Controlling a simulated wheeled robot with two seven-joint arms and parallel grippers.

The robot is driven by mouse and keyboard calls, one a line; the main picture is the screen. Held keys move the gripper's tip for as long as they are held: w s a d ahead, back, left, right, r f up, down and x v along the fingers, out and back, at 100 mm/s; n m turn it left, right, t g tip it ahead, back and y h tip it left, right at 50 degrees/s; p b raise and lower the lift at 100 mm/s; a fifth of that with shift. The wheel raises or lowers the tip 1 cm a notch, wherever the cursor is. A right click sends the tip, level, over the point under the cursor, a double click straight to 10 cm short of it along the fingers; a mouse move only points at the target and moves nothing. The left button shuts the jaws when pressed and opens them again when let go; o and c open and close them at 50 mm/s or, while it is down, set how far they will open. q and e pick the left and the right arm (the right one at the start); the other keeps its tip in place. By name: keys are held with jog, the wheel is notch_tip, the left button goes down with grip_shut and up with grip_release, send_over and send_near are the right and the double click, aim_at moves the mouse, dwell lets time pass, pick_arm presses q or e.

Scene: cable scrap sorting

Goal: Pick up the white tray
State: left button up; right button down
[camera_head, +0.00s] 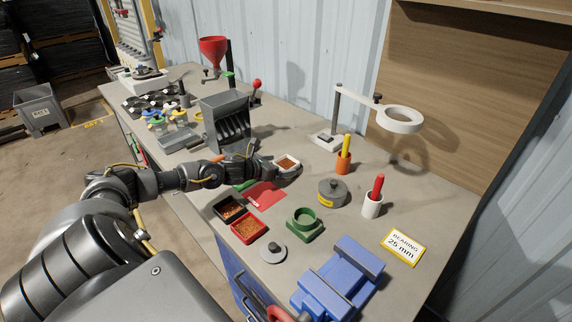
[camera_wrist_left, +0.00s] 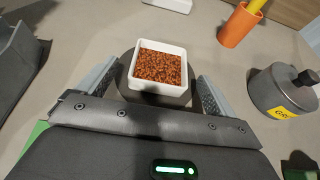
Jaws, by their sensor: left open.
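The white tray (camera_head: 296,168) is small and square and holds brown-orange granules. It stands on the workbench, and in the left wrist view the tray (camera_wrist_left: 158,88) shows upright with a dark round patch beneath it. My left gripper (camera_head: 279,172) is open at the tray. In the left wrist view one finger of the left gripper (camera_wrist_left: 158,76) lies on each side of the tray's near part, with gaps between. I see no finger touching it. My right gripper is not in view.
A black tray (camera_head: 219,203) and a red tray (camera_head: 238,236), both with granules, stand nearer. A lidded grey pot (camera_head: 332,193) and an orange cup (camera_head: 343,163) stand to the right. A grey slotted rack (camera_head: 224,106) stands left behind the gripper. A blue vise (camera_head: 330,290) is at the front.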

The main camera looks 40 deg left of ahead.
aim_at(289, 163)
pick_arm(q)
jog(key=x, duration=0.3)
jog(key=shift+w, duration=0.15)
jog(key=c, duration=1.2)
jog(key=shift+r, duration=0.6)
jog(key=s+d+r+b, duration=0.1)
jog(key=s+d+r, duration=0.1)
jog(key=s+r, duration=0.2)
jog(key=s+d+r+b, duration=0.2)
jog(key=s+r, duration=0.2)
jog(key=s+d+r+b, duration=0.1)
jog(key=s+d+r, duration=0.1)
jog(key=s+r, duration=0.2)
jog(key=shift+s+d, duration=0.1)
jog(key=shift+s, duration=0.25)
